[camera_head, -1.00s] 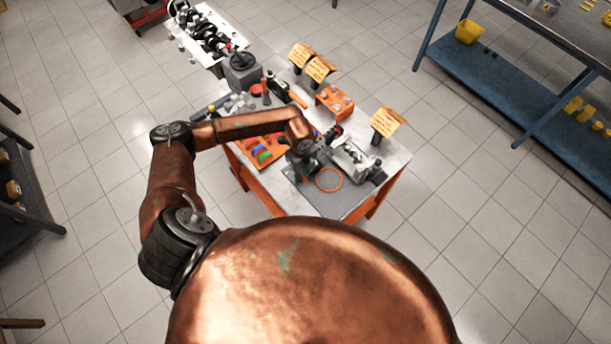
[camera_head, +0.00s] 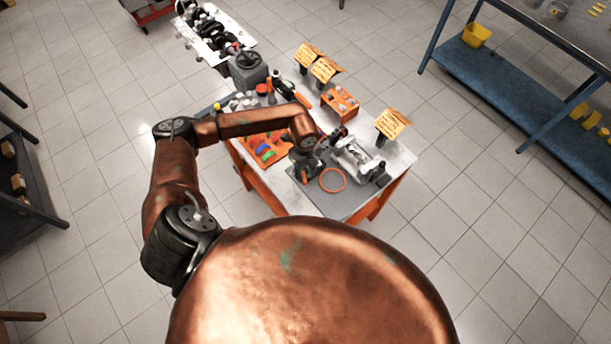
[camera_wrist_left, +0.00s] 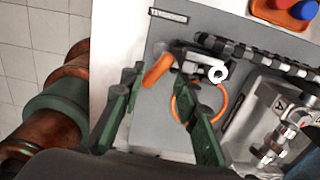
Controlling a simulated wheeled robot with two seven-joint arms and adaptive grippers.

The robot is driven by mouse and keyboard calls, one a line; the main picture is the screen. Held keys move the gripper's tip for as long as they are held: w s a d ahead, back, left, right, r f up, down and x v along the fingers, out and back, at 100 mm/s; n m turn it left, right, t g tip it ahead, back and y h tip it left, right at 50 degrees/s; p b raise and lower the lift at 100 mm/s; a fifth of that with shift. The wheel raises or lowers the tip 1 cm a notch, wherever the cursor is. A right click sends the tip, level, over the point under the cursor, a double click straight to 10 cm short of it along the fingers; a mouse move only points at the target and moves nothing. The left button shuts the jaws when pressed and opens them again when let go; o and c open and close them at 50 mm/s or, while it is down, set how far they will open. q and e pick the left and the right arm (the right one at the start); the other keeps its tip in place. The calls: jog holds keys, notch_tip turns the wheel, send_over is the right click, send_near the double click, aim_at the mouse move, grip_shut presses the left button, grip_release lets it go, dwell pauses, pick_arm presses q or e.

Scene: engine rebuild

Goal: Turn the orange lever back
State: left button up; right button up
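The orange lever (camera_wrist_left: 157,70) shows in the left wrist view, attached to a small dark fixture (camera_wrist_left: 190,58) on a grey mat (camera_wrist_left: 160,125). My left gripper (camera_wrist_left: 159,82) is open, with its two green fingers apart. In this view the lever lies between the fingertips; I cannot tell whether either finger touches it. In the head view my left gripper (camera_head: 305,168) is over the front of the bench and partly hides the fixture. My right gripper is not in view.
An orange ring (camera_head: 333,180) lies flat on the mat beside the gripper. A grey metal engine part (camera_head: 356,160) stands to its right. An orange tray of coloured parts (camera_head: 252,148) and an orange block (camera_head: 340,102) are farther back on the bench.

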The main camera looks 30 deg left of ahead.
pick_arm(q)
notch_tip(320, 180, up, 10)
jog(key=shift+r, duration=0.15)
dwell(0.3)
